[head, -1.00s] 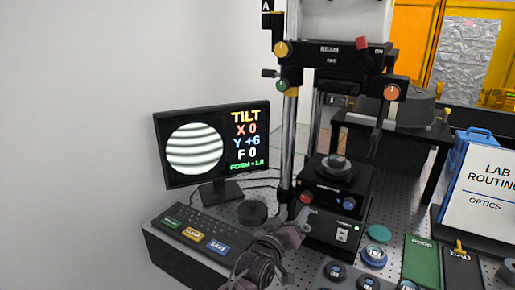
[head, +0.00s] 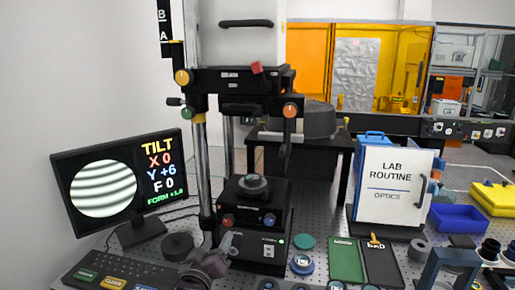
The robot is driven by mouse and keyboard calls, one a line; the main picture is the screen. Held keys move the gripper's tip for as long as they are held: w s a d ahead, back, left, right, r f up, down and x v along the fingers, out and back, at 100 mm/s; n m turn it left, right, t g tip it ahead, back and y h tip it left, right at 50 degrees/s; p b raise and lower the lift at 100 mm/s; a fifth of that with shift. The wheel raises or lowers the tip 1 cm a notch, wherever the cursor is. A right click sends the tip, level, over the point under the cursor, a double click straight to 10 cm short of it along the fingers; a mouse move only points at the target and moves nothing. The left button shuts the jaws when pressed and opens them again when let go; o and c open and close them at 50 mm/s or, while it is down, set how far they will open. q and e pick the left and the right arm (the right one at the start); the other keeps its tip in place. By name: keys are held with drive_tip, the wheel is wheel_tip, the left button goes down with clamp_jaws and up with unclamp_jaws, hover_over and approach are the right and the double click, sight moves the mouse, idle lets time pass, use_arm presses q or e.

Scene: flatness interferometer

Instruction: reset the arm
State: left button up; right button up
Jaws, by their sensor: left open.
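My left gripper (head: 226,246) is at the bottom centre of the head view, in front of the interferometer base and above the right end of the button panel. It is open and I see nothing between its fingers. The black interferometer (head: 245,85) stands upright with yellow, green and orange knobs. A round stage part (head: 253,183) sits on its base (head: 262,225), which has a red and a blue knob. The monitor (head: 120,180) shows curved fringes and reads TILT X 0, Y +6, F 0. My right gripper does not show.
The button panel (head: 88,286) lies at the lower left. A black puck (head: 178,246), a teal disc (head: 304,242) and a blue-ringed part (head: 302,264) are nearby. Green and black pads (head: 347,260), the LAB ROUTINE sign (head: 393,186) and a blue bin (head: 457,218) are at the right.

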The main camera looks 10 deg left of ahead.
use_arm(q)
drive_tip(key=s+f+m+g, duration=0.1)
drive_tip(key=s+f+g, duration=0.1)
drive_tip(key=s+f, duration=0.1)
drive_tip(key=s+f+m+g, duration=0.1)
drive_tip(key=s+f+g, duration=0.1)
drive_tip(key=s+f, duration=0.1)
drive_tip(key=s+f+m+g, duration=0.2)
drive_tip(key=s+f, duration=0.1)
drive_tip(key=s, duration=0.2)
drive_tip(key=shift+s+d+f+g, duration=0.15)
drive_tip(key=shift+d+f+g, duration=0.15)
drive_tip(key=shift+d, duration=0.1)
drive_tip(key=s+f+m+g, duration=0.2)
drive_tip(key=s+g, duration=0.2)
drive_tip(key=s, duration=0.5)
drive_tip(key=s+f+m+g, duration=0.2)
drive_tip(key=s+g, duration=0.1)
drive_tip(key=s, duration=0.6)
wheel_tip(320, 180, down, 31)
drive_tip(key=s+g, duration=0.2)
drive_tip(key=s+a+f+g, duration=0.1)
drive_tip(key=s+a+f, duration=0.2)
drive_tip(key=s+f, duration=1.5)
drive_tip(key=shift+s+y, duration=0.3)
drive_tip(key=shift+s, duration=0.55)
drive_tip(key=shift+s, duration=0.1)
